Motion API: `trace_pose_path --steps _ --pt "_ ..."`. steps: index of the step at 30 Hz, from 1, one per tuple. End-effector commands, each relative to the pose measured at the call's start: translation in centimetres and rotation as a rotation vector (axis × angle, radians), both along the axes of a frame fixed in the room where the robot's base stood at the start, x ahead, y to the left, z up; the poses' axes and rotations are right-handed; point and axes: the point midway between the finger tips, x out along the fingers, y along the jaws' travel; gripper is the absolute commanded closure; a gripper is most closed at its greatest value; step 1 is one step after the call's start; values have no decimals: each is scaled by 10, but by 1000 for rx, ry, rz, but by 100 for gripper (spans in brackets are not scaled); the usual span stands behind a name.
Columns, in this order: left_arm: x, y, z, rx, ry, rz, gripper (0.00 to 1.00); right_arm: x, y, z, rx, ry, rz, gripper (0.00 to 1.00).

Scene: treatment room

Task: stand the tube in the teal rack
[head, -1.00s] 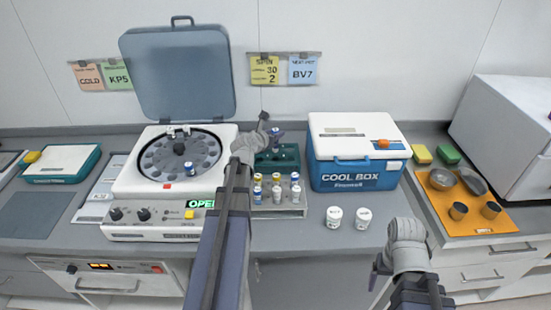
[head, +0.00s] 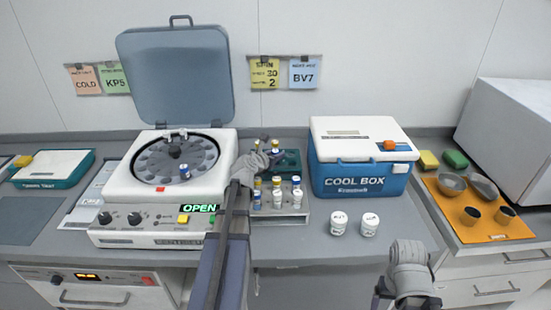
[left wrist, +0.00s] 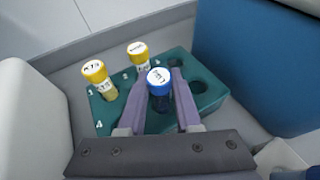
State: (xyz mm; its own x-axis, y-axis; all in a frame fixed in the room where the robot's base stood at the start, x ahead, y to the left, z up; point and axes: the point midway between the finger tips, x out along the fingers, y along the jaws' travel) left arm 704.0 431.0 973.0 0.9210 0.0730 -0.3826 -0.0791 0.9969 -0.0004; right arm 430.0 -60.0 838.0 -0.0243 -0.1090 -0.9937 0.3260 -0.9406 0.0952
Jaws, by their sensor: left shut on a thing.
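The blue-capped tube (left wrist: 159,82) is upright between the purple fingers of my left gripper (left wrist: 161,95), which is shut on it. In the head view, this tube (head: 275,145) and my left gripper (head: 268,158) are over the teal rack (head: 293,163). The teal rack also shows in the left wrist view (left wrist: 130,117), with two yellow-capped tubes (left wrist: 95,72) standing at its left and open holes at its right. The held tube's lower end is hard to see, so I cannot tell how far it is in a hole. My right gripper (head: 383,297) is low at the right; its fingers are unclear.
An open centrifuge (head: 115,190) with a blue-capped tube in its rotor stands left. A grey rack (head: 290,219) of several tubes is in front of the teal rack. The cool box (head: 360,180) is close on the right. Two white jars (head: 339,222) stand on the counter.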

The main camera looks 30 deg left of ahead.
Motion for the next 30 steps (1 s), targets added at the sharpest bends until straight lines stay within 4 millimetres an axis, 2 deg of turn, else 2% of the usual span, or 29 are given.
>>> trace_pose_path --steps 7,8,15,25,30 --pt "0 0 -4 0 0 0 100 0 0 -4 0 0 0 18" --pt "0 0 -2 0 0 0 64 0 0 -2 0 0 0 18" --pt "0 0 -2 0 0 0 37 0 0 -2 0 0 0 18" --pt "0 0 4 0 0 0 37 0 0 4 0 0 0 18" --pt "-30 -3 16 0 0 3 37 0 0 16 0 0 0 18"
